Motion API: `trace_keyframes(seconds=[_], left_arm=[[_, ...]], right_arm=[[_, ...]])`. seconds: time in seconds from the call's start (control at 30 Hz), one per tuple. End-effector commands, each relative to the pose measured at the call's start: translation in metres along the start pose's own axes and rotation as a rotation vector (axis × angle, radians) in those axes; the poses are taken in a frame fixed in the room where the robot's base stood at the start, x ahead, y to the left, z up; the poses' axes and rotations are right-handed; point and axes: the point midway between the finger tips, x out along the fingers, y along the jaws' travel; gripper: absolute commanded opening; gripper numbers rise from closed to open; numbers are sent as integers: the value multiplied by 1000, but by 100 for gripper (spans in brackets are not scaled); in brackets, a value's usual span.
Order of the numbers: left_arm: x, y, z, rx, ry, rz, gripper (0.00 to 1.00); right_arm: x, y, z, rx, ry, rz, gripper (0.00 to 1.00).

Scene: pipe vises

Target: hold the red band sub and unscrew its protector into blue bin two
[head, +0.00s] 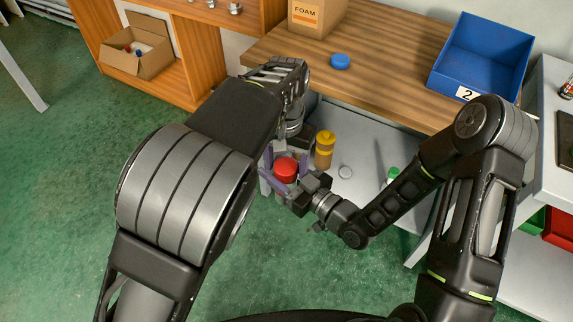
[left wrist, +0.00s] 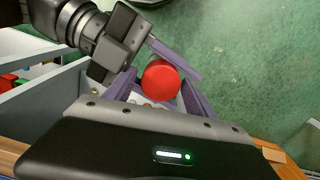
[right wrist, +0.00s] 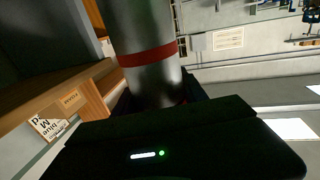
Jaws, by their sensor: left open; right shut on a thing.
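The red band sub is a grey metal cylinder with a red band (right wrist: 148,55), close up in the right wrist view. Its red protector (head: 286,167) caps it in the head view and shows as a round red disc (left wrist: 161,81) in the left wrist view. My right gripper (head: 284,186) is shut on the sub's body below the protector. My left gripper (head: 285,156) is open, with its purple fingers on either side of the protector; contact cannot be told. Blue bin two (head: 478,60), labelled 2, stands on the wooden bench at the upper right and looks empty.
A sub with a yellow cap (head: 325,138) stands close beside the grippers. A green cap (head: 393,173) and a ring (head: 345,172) are on the grey surface. A blue cap (head: 340,61) and a foam box (head: 317,17) are on the wooden bench (head: 390,50).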

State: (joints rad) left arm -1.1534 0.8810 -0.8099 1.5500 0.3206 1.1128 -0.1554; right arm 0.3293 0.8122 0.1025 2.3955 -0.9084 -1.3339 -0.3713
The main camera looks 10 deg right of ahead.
Motion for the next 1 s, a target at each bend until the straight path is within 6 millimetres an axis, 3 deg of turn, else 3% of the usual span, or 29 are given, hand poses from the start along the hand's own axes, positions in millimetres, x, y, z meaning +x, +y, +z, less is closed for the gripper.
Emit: trace_keyframes(seconds=[0.23,0.53,0.67,1.0], left_arm=[[-34,1,-2,-3,8,4,72],[-37,0,-1,-2,6,2,72],[-39,0,-1,24,6,3,61],[-66,0,-1,473,5,6,58]], right_arm=[[-1,1,2,1,-5,3,0],[0,1,1,1,-4,2,0],[0,1,1,1,-4,2,0],[0,1,1,1,-4,2,0]])
